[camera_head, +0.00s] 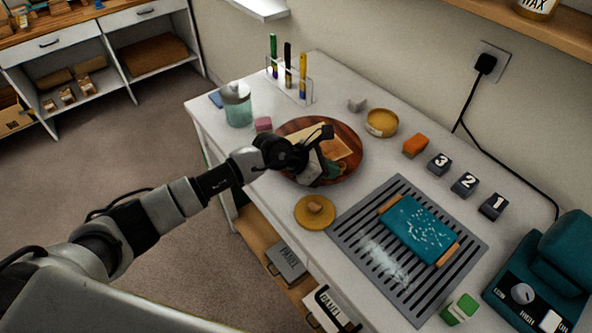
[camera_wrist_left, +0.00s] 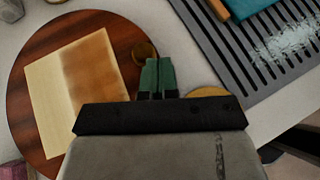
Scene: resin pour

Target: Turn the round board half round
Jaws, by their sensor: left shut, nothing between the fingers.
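The round board (camera_head: 350,168) is a dark red-brown wooden disc lying on the white bench, partly hidden by my left arm. It also shows in the left wrist view (camera_wrist_left: 28,66). A pale square panel with a browned part (camera_wrist_left: 75,90) lies on it. A small round brown peg or knob (camera_wrist_left: 145,52) sits near the board's edge. My left gripper (camera_head: 336,170) is over the board, shut and empty. In the left wrist view its green fingertips (camera_wrist_left: 157,66) are together just beside the knob; I cannot tell whether they touch it. My right gripper is out of view.
A yellow round lid with a knob (camera_head: 315,212) lies close in front of the board. A grey slatted rack (camera_head: 370,270) with a teal slab (camera_head: 418,228) is to the right. A glass jar (camera_head: 237,104), pink block (camera_head: 263,125) and amber dish (camera_head: 381,123) stand around the board.

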